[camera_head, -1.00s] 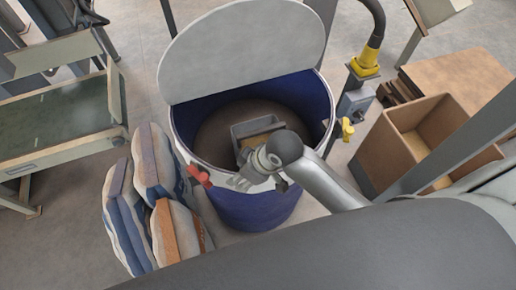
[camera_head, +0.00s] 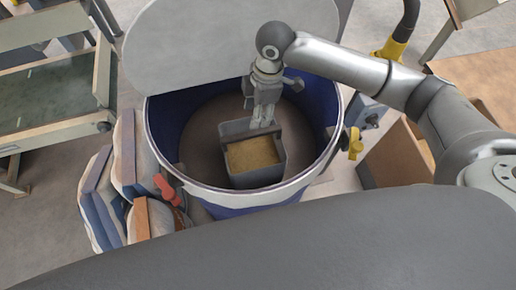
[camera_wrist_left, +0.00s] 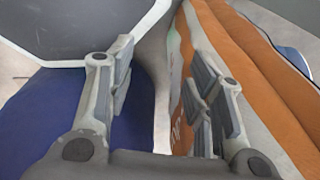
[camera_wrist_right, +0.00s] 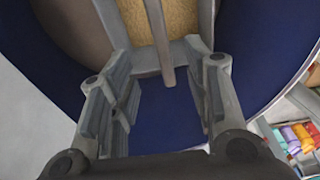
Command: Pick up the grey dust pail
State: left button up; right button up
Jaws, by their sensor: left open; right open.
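The grey dust pail (camera_head: 282,164) stands inside the blue drum (camera_head: 165,130), with tan dust in it. My right gripper (camera_head: 263,128) points down at the pail's far rim in the head view. In the right wrist view, my right gripper (camera_wrist_right: 163,72) is open, with its fingers on either side of part of the grey pail (camera_wrist_right: 146,62) and a thin grey bar; I cannot tell whether they touch. My left gripper (camera_wrist_left: 165,75) is open and empty in the left wrist view, near the drum's outside and the sacks. It does not show in the head view.
The drum's round grey lid (camera_head: 200,45) stands raised behind the opening. A red clamp (camera_head: 167,188) and a yellow clamp (camera_head: 355,145) sit at the rim. Stacked sacks (camera_head: 105,195) lie left of the drum. A green-topped cart (camera_head: 50,95) stands further left.

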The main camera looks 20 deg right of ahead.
send_over(251, 132)
jog(key=f, duration=0.3)
jog(key=s+f+p, duration=0.1)
jog(key=shift+d+f, duration=0.2)
jog(key=shift+d, duration=0.15)
jog(key=shift+w+f, duration=0.15)
jog(key=shift+f, duration=0.4)
jog(key=f, duration=0.1)
jog(key=f+p, duration=0.1)
jog(key=f, duration=0.2)
jog(key=shift+w+a+p, duration=0.15)
jog(key=shift+a+p, duration=0.1)
jog(key=shift+p, duration=0.05)
jog(key=shift+f, duration=0.25)
pick_arm(q)
jog(key=shift+s+a+r, duration=0.2)
jog(key=shift+s+r, duration=0.15)
jog(key=shift+r, duration=0.3)
jog(key=shift+s+a+r, duration=0.2)
jog(key=shift+s+r, duration=0.1)
jog(key=shift+r, duration=0.3)
pick_arm(e)
jog(key=shift+f, duration=0.15)
pick_arm(q)
jog(key=shift+s, duration=0.1)
jog(key=shift+s+a, duration=0.2)
pick_arm(e)
grip_shut()
jog(key=shift+w, duration=0.1)
